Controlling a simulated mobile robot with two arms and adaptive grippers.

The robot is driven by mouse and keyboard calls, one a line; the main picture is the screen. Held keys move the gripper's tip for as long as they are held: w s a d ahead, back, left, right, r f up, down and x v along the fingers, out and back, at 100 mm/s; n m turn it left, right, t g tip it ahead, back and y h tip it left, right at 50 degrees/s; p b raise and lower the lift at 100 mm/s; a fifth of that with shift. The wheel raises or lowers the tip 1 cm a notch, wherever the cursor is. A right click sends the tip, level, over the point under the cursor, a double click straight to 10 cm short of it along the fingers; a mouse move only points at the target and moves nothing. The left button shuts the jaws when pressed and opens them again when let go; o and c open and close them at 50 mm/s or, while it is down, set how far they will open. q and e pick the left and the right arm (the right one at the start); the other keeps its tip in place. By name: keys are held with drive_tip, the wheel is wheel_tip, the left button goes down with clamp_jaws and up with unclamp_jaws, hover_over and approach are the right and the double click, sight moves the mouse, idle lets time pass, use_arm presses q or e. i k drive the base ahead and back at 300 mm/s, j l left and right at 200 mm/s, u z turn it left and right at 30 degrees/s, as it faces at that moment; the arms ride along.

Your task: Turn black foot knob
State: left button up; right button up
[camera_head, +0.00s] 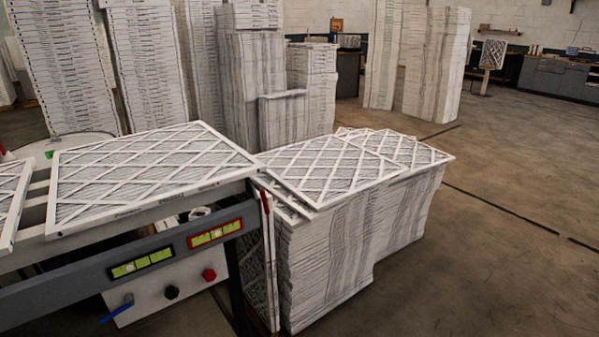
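A round black knob (171,292) sits on the front of a white control box (150,280) low under the grey conveyor frame, at the lower left. A red knob (209,274) is to its right on the same box. A blue lever or handle (117,309) is to its left. The black knob faces toward me and nothing covers it. Neither of my grippers shows in the head view.
Framed filters lie on the conveyor (150,175) above the box. A tall filter stack (340,250) stands at the conveyor's right end, close to the box. More stacks (255,80) stand behind. The floor (480,260) at right is clear.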

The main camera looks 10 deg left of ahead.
sight(171, 293)
drive_tip(key=u, duration=1.25)
